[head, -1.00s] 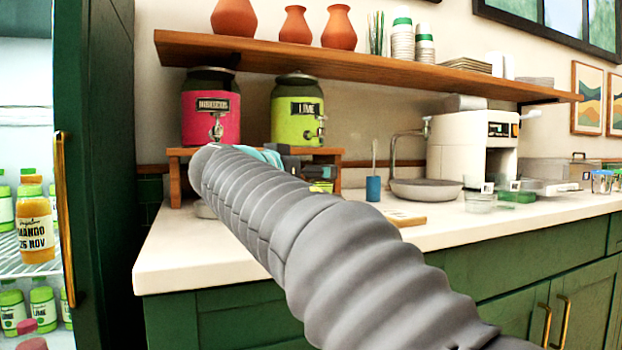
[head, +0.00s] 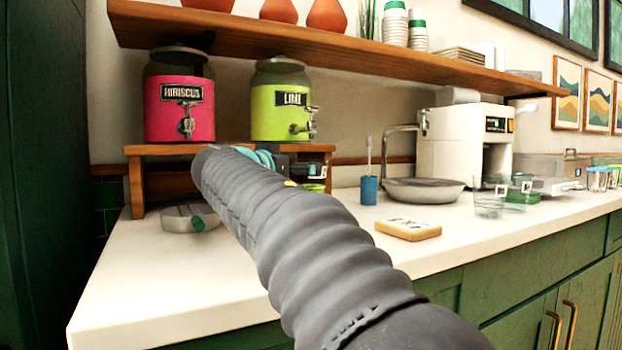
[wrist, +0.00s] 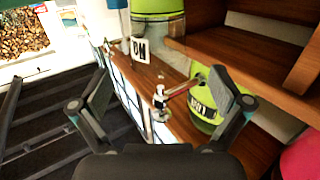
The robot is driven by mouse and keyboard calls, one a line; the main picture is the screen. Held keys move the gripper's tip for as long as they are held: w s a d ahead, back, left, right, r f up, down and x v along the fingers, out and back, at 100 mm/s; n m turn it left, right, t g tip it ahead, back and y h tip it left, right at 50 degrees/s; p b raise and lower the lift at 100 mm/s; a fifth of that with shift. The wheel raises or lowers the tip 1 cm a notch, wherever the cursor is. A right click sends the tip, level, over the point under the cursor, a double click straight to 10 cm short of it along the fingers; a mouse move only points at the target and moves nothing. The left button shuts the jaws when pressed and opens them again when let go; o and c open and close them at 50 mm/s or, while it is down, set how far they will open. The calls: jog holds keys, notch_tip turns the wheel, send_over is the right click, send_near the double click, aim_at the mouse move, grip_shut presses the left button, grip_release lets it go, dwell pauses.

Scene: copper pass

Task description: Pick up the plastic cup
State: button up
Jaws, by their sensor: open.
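A clear cup (head: 489,206) stands on the counter right of the grey basin in the head view, with another clear, greenish container (head: 522,195) just behind it. I cannot tell which is the plastic cup. Stacked white and green cups (head: 394,25) stand on the shelf above. My gripper (wrist: 160,102) is open and empty in the wrist view, its two dark fingers spread apart. In the head view it is mostly hidden behind my arm, in front of the dispenser stand and well left of the clear cup. No clear cup is recognisable between the fingers.
The wooden stand (head: 136,185) holds a pink hibiscus dispenser (head: 180,115) and a green lime dispenser (head: 278,120). A blue holder (head: 369,190), basin (head: 424,190), small sign block (head: 408,230) and white machine (head: 465,150) line the counter. The front left counter is clear.

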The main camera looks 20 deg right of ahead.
jog(key=shift+p+x, duration=0.7)
jog(key=shift+x, duration=3)
jog(key=shift+s+f, duration=0.1)
jog(key=shift+f, duration=0.05)
jog(key=c, duration=1.2)
jog(key=r+b+v, duration=0.2)
jog(key=v, duration=1.6)
jog(key=shift+r, duration=0.25)
